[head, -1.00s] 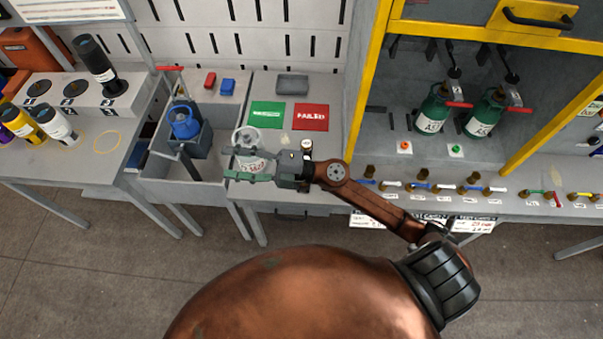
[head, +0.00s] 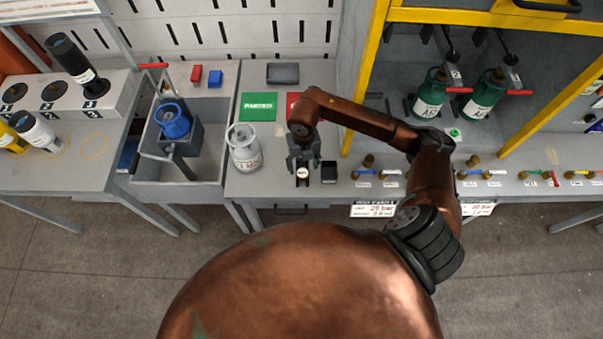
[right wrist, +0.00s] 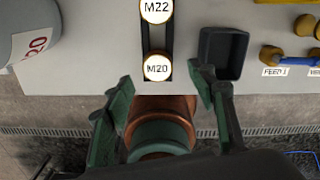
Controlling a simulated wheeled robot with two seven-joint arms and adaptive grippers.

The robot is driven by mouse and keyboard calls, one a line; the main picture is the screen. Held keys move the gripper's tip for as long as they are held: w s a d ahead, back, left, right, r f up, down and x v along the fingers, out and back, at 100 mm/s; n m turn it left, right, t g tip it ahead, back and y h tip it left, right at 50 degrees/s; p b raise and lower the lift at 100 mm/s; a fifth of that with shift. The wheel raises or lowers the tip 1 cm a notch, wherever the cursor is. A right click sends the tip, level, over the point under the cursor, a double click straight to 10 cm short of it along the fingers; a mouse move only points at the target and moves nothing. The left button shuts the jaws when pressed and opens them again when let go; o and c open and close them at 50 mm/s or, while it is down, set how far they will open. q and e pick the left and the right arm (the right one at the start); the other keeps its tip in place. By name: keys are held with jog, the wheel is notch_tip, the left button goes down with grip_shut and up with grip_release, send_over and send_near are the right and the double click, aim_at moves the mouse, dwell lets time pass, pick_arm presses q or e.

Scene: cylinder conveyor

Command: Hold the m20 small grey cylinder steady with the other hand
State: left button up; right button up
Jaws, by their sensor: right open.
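The small grey cylinder (head: 245,151) stands upright near the front left of the middle table, its red lettering only partly readable. Its side with a red "20" shows at the upper left of the right wrist view (right wrist: 28,40). My right gripper (head: 303,162) is to the right of the cylinder, apart from it, and points down at the table front. In the right wrist view the gripper's fingers (right wrist: 163,88) are spread and empty. A round white-topped piece marked M20 (right wrist: 158,68) lies just beyond and between the fingertips. My left gripper is not in view.
An M22 piece (right wrist: 157,10) sits behind the M20 piece on a dark holder. A small black tray (right wrist: 223,52) is right of them. A blue cylinder (head: 172,122) stands in the grey bin at left.

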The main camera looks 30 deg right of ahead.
aim_at(302, 173)
notch_tip(302, 173, down, 5)
jog(key=shift+a+f, duration=0.1)
jog(key=shift+a, duration=0.05)
jog(key=shift+c, duration=0.3)
jog(key=c, duration=1.3)
